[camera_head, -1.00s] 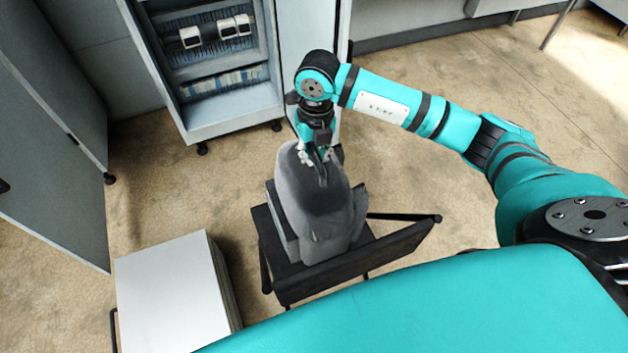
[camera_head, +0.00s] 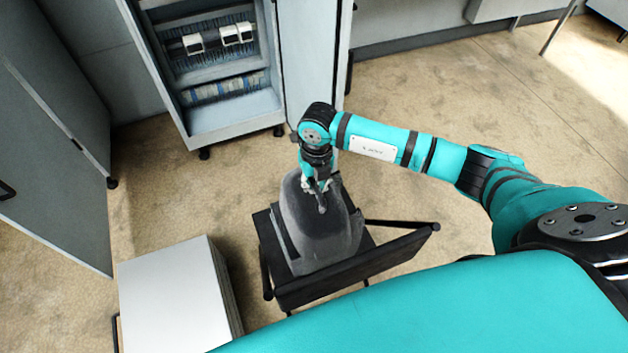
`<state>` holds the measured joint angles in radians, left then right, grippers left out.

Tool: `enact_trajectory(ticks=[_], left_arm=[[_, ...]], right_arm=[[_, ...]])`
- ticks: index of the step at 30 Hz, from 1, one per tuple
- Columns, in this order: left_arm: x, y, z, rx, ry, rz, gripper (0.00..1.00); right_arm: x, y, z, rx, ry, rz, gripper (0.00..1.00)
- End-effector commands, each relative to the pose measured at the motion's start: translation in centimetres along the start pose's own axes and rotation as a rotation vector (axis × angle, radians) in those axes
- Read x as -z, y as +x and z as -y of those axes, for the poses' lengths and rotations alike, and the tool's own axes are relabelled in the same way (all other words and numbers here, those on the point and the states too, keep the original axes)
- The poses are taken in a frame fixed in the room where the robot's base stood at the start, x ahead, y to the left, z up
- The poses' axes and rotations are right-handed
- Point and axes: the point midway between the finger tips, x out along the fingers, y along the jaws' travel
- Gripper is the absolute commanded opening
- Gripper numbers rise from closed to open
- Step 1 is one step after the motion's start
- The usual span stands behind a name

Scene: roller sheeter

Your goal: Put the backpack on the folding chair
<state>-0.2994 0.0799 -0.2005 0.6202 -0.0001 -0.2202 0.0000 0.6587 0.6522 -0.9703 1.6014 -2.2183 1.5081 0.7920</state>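The grey backpack (camera_head: 315,235) is upright at the black folding chair (camera_head: 350,278), over its seat. I cannot tell whether its underside rests fully on the seat. My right gripper (camera_head: 317,190) reaches down from above to the top of the backpack. It appears shut on the top of the backpack, at its handle, though the fingertips are small and partly hidden. The chair's backrest is on the near side, and the backpack covers much of the seat. My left gripper is not in view.
A white box-like stack (camera_head: 170,295) stands to the left of the chair. An open cabinet (camera_head: 222,75) with shelves stands behind. Grey cabinet doors (camera_head: 55,170) are at the far left. The floor (camera_head: 440,110) right of the chair is clear.

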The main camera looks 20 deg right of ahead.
Motion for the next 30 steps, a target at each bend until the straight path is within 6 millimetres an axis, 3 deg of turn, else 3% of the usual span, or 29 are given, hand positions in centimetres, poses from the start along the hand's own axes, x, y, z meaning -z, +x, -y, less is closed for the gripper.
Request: enact_trajectory(ticks=[5,12,23,30], left_arm=[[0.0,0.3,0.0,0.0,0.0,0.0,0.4],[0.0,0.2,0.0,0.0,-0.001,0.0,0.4],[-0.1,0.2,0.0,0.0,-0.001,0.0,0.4],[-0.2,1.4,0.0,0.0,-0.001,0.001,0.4]], right_arm=[[-0.2,0.0,-0.1,-0.003,0.0,0.006,0.0],[0.0,0.2,0.0,0.001,0.0,-0.001,0.29],[-0.1,-0.5,0.1,0.001,0.0,0.001,0.29],[-0.1,-4.9,0.1,0.0,-0.003,0.006,0.29]])
